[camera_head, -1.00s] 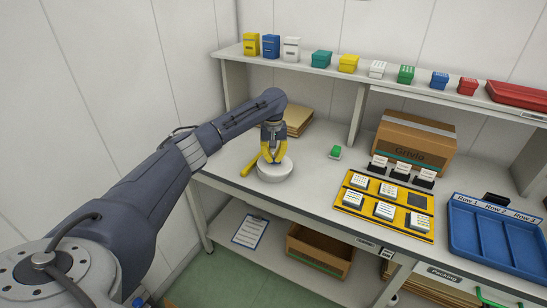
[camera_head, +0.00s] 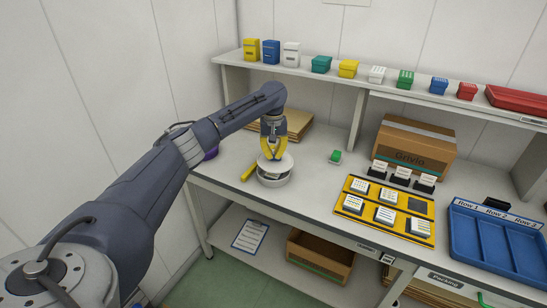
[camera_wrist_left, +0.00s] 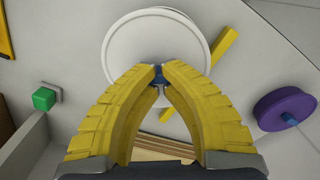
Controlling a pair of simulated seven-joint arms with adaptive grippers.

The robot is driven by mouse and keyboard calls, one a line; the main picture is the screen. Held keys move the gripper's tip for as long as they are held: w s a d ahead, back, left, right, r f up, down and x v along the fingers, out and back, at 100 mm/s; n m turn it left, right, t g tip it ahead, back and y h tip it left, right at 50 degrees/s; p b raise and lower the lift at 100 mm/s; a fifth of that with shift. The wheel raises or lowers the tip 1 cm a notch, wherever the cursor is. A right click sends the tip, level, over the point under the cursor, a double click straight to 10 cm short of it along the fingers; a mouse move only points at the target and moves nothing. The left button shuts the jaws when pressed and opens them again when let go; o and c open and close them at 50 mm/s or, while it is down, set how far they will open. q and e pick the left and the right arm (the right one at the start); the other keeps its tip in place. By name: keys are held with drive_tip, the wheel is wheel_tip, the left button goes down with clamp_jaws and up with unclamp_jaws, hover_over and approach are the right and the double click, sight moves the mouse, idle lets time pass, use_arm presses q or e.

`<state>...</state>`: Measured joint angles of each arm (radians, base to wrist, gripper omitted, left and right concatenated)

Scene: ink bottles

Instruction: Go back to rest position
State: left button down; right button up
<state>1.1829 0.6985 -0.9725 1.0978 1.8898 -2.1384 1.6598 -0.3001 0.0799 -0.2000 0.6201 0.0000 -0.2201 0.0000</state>
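My left gripper (camera_head: 272,157) points down over the left part of the workbench. Its yellow fingers are closed together at the tips in the left wrist view (camera_wrist_left: 159,70), on a small blue knob (camera_wrist_left: 158,79). The knob sits at the edge of a white round lid (camera_wrist_left: 155,38) as seen there. In the head view the white lid (camera_head: 284,163) hangs just above a white round container (camera_head: 274,181), with a dark gap between them. The fingers hide part of the lid. My right gripper is not in view.
A yellow bar (camera_head: 249,172) lies beside the container. A purple round thing (camera_head: 211,153) is partly behind my arm. A green block (camera_head: 335,156), a yellow tray (camera_head: 377,234), a cardboard box (camera_head: 414,145) and a blue tray (camera_head: 462,243) stand to the right. A shelf (camera_head: 355,75) runs behind.

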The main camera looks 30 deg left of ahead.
use_arm(q)
drive_tip(key=shift+r, duration=1.45)
